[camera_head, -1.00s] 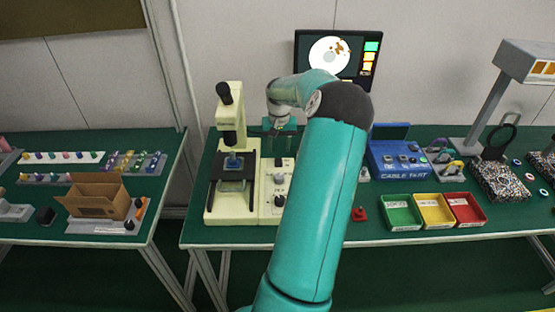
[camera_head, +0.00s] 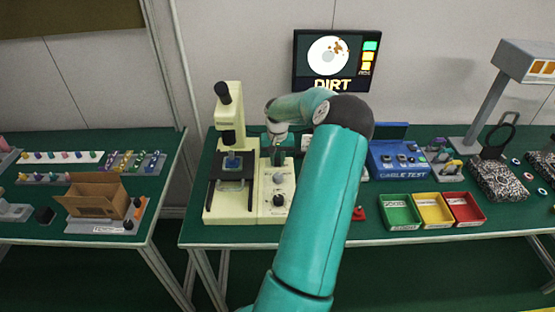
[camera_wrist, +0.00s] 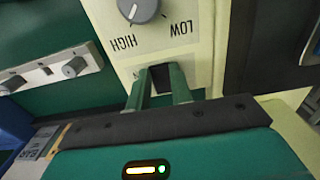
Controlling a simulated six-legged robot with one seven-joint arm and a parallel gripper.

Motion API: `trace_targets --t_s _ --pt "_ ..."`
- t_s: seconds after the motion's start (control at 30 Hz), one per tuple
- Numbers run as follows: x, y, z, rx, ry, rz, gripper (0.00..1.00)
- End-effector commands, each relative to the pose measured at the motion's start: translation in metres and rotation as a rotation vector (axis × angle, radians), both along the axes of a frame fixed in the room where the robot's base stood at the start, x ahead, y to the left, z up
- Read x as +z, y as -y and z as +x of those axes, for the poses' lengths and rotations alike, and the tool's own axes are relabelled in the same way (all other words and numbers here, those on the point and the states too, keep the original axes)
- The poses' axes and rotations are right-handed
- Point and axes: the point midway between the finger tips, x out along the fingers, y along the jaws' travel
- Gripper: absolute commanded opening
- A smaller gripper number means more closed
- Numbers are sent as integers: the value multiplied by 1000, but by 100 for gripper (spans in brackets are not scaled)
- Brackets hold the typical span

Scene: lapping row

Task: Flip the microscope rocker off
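The cream microscope (camera_head: 229,116) stands on the green bench, left of my arm. Its cream control panel (camera_head: 266,207) has a dial (camera_head: 279,178) and a dark knob below it. In the wrist view, a black rocker (camera_wrist: 160,74) sits on the panel (camera_wrist: 205,45), near a grey dial (camera_wrist: 138,8) with HIGH and LOW marks. My gripper (camera_wrist: 160,78) points at the panel with its two green fingers apart, tips on either side of the rocker. Whether they touch it cannot be told. In the head view my gripper (camera_head: 277,155) is over the panel's back end, partly hidden by my arm.
A monitor (camera_head: 334,85) showing DIRT stands behind. A blue cable test box (camera_head: 398,160) and green, yellow and red bins (camera_head: 434,211) are to the right. In the wrist view, a grey strip with knobs (camera_wrist: 42,68) lies left of the panel.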

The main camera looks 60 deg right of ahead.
Motion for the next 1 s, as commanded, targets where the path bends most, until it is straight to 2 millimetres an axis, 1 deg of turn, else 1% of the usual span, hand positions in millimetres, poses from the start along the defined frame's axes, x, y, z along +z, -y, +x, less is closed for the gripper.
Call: trace_targets --t_s 0.2,0.6,0.97,1.0 --pt "-1 2 0 -3 -19 27 0" --pt "1 7 2 -3 -113 215 0" --pt "2 8 2 -1 -121 233 0" --pt "2 8 2 -1 -121 233 24"
